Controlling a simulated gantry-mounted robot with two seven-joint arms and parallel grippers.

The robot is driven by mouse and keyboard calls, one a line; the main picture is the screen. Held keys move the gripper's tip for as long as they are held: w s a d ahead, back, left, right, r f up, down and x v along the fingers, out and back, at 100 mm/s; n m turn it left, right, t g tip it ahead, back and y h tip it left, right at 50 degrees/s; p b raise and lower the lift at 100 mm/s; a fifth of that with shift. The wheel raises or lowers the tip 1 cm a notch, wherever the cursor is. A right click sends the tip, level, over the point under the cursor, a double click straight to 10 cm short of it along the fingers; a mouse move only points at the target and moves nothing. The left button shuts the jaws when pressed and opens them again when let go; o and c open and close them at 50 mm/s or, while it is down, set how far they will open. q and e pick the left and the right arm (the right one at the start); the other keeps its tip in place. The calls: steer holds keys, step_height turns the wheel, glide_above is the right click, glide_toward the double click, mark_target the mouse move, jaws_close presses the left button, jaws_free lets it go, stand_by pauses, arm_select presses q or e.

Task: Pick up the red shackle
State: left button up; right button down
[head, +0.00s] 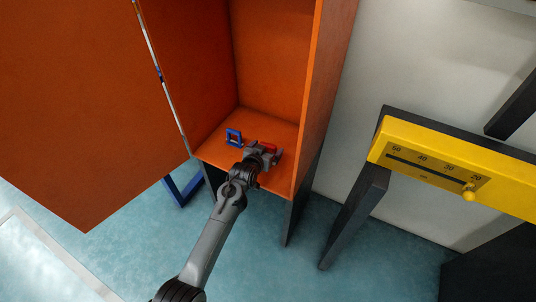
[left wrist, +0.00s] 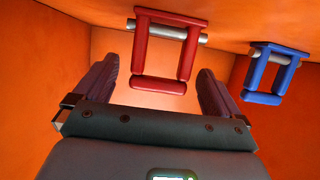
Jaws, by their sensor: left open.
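The red shackle (left wrist: 187,46) is a red frame with a grey pin across it, inside the orange cabinet. In the left wrist view it lies between and just beyond the two fingers of my left gripper (left wrist: 158,85), which is open. I cannot tell whether a finger touches it. In the head view my left gripper (head: 263,154) reaches into the cabinet, and the red shackle (head: 268,147) is mostly hidden behind it. My right gripper is in neither view.
A blue shackle (head: 234,137) stands close beside it on the orange cabinet's floor (head: 208,152). The cabinet's side wall (head: 325,90) is close on the right, and its open door (head: 85,100) is on the left. A yellow scale bar (head: 430,152) with a knob stands further right.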

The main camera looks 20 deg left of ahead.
arm_select(q)
steer(key=shift+r, duration=0.1)
steer(key=c, duration=1.3)
